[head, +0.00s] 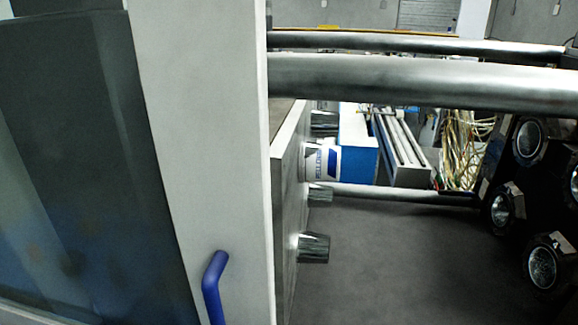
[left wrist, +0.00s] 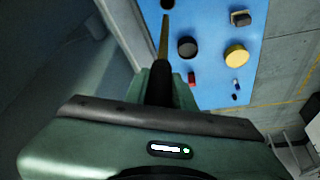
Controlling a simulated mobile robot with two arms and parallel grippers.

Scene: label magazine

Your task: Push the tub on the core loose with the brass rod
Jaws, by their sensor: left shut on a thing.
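The tub (head: 322,161), white with a blue label, sits sideways on a core of the upright grey plate (head: 287,190) in the head view. The core under it is hidden. My left gripper (left wrist: 163,88) shows only in the left wrist view. It is shut on the dark handle of the brass rod (left wrist: 164,36), whose thin brass part points away from the gripper. The rod is in front of a blue panel in that view, and neither rod nor left gripper shows in the head view. My right gripper is in neither view.
Bare metal cores (head: 314,248) stick out from the plate. Dark round-faced fittings (head: 548,265) face them at right. Thick bars (head: 420,78) cross above. A pale door frame (head: 205,130) with a blue handle (head: 212,285) blocks the left. The blue panel (left wrist: 215,75) carries knobs.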

